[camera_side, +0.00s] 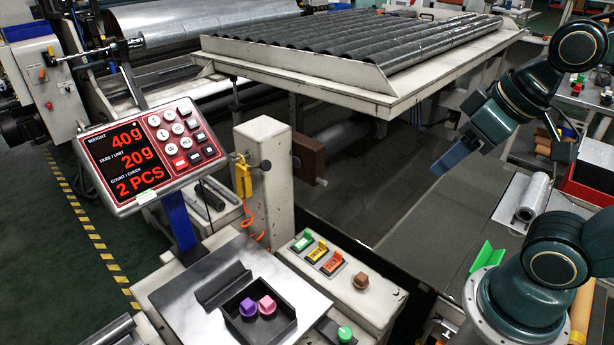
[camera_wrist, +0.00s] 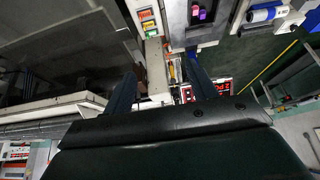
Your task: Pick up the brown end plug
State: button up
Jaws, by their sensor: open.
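The brown end plug (camera_side: 361,281) stands on the pale top of the control box (camera_side: 378,300) in the side view, to the right of the coloured buttons. I cannot make it out in the wrist view. My gripper (camera_side: 440,167) is at the upper right of the side view, raised in the air and well apart from the plug. In the wrist view its two fingers (camera_wrist: 160,66) are spread, with no object visible between them.
A black tray (camera_side: 284,324) holds a purple plug (camera_side: 248,307) and a pink plug (camera_side: 267,305). A green plug (camera_side: 345,333) stands nearby. Green, yellow and orange buttons (camera_side: 317,253) sit beside the brown plug. A scale display (camera_side: 150,155) reads 2 PCS. A post (camera_side: 265,180) rises behind.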

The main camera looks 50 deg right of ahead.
jog(key=w+d+f+n+g, duration=0.2)
jog(key=w+f+n, duration=0.3)
jog(key=w, duration=0.4)
jog(key=n+g+y, duration=0.1)
jog(key=n+g, duration=0.3)
jog(key=n, duration=0.9)
send_over(363, 276)
jog(key=d, duration=0.1)
notch_tip(363, 276, down, 34)
jog(key=shift+d+f, duration=0.1)
jog(key=shift+d, duration=0.1)
jog(key=shift+f, duration=0.1)
jog(key=shift+a+f, duration=0.2)
jog(key=shift+f, duration=1.2)
jog(key=shift+a+f, duration=0.15)
jog(key=shift+f, duration=1.2)
jog(key=shift+a+f, duration=0.2)
jog(key=shift+f, duration=1.2)
